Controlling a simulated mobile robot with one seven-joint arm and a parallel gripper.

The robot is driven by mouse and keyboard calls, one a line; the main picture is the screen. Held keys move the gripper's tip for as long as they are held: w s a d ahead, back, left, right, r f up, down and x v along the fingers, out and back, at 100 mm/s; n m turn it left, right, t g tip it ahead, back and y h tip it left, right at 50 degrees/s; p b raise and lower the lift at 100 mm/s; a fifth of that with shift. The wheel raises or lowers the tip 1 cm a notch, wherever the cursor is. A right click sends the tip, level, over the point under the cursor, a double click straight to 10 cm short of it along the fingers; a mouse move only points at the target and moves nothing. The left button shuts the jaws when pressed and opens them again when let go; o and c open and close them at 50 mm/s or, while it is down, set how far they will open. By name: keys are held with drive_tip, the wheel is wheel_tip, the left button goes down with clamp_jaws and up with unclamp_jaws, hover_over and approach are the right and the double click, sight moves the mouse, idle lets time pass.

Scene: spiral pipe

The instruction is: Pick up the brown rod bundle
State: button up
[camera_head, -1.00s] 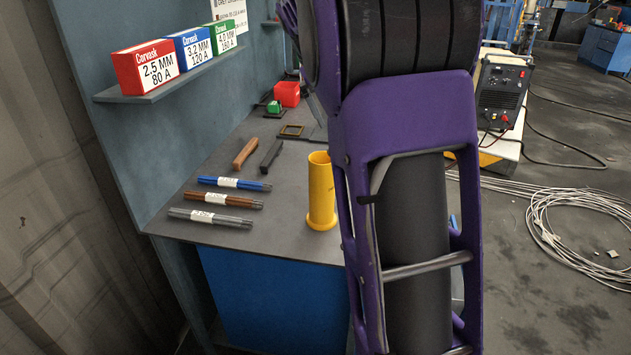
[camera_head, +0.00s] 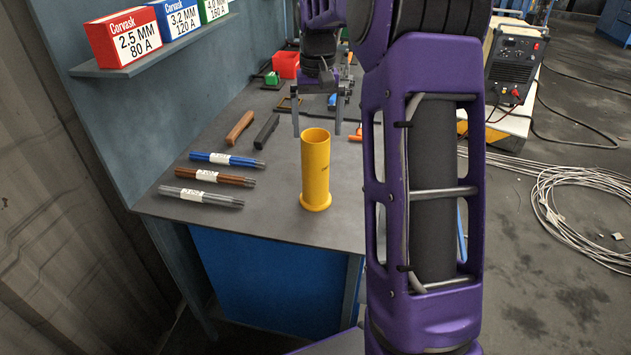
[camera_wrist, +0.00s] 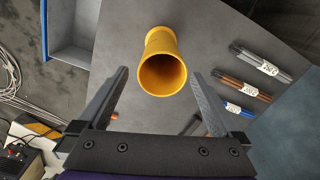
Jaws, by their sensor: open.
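The brown rod bundle (camera_head: 208,175) lies on the grey tabletop (camera_head: 255,215) at the left, between a blue rod bundle (camera_head: 226,160) and a grey rod bundle (camera_head: 201,196). Each has a white label. In the wrist view the brown bundle (camera_wrist: 231,84) is at the right, outside the right finger. My gripper (camera_head: 318,134) is open and empty above the table, behind the upright yellow tube (camera_head: 316,165). In the wrist view the tube (camera_wrist: 163,70) shows between and beyond the fingers of my gripper (camera_wrist: 160,85); contact cannot be told.
A brown-handled tool (camera_head: 239,127) and a dark bar (camera_head: 266,131) lie behind the bundles. A red bin (camera_head: 286,64) stands at the back. A shelf (camera_head: 150,57) with red, blue and green boxes hangs on the left wall. The table's front-left corner is clear.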

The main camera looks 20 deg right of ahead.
sight(315, 153)
drive_tip(key=f, duration=0.8)
drive_tip(key=shift+w+a+b, duration=0.15)
drive_tip(key=shift+w+b, duration=0.1)
drive_tip(key=shift+b, duration=0.05)
clamp_jaws()
